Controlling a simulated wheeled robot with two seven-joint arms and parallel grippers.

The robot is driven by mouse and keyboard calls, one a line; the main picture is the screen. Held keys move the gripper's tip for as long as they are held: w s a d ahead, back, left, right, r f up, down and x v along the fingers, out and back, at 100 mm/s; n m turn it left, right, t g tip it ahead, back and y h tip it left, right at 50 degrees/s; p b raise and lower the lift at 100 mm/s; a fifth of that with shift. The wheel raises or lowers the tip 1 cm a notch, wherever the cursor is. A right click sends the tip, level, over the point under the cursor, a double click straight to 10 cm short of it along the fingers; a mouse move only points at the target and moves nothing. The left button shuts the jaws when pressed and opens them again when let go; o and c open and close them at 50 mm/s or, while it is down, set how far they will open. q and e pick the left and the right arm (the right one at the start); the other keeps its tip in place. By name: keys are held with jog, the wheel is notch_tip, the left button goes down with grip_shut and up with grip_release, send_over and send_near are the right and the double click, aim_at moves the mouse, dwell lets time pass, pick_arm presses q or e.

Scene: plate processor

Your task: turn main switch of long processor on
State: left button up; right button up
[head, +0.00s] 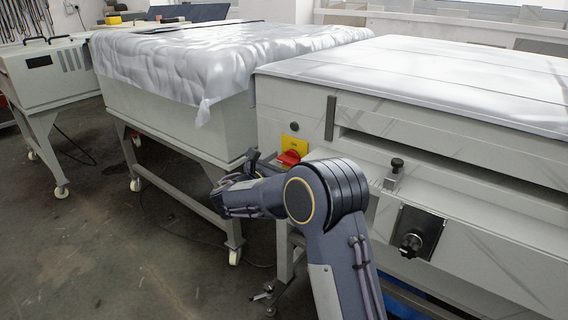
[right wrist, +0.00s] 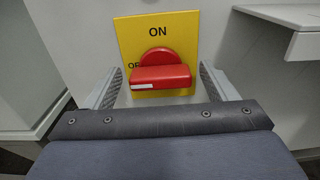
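The main switch is a red rotary knob (head: 288,158) on a yellow plate (head: 295,147) on the front left of the long processor (head: 410,140). In the right wrist view the red knob (right wrist: 160,72) has a horizontal grip bar, with its white mark at the left end, on the OFF side. ON is printed above it on the yellow plate (right wrist: 183,27). My right gripper (right wrist: 160,82) is open, with one finger on each side of the knob. In the head view the right gripper (head: 262,165) is at the switch, partly hidden by its arm. My left gripper is not in view.
A black rotary knob on a dark plate (head: 415,232) and a small black-topped latch (head: 395,172) sit right of the switch. A cloth-covered machine (head: 180,110) stands on the left. Open floor (head: 90,250) lies at lower left. A grey ledge (right wrist: 280,17) juts out right of the switch.

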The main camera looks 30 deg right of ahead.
jog(key=c, duration=0.9)
jog(key=shift+m, duration=0.3)
jog(key=m+b, duration=0.2)
jog(key=m, duration=0.1)
jog(key=shift+f+m+b, duration=0.2)
jog(key=shift+m+b, duration=0.1)
jog(key=m+b, duration=0.3)
jog(key=m, duration=0.1)
jog(key=shift+s+f+m, duration=0.1)
jog(key=shift+s+m, duration=0.05)
jog(key=shift+m, duration=0.15)
jog(key=shift+m+b, duration=4.25)
jog(key=shift+m, duration=0.35)
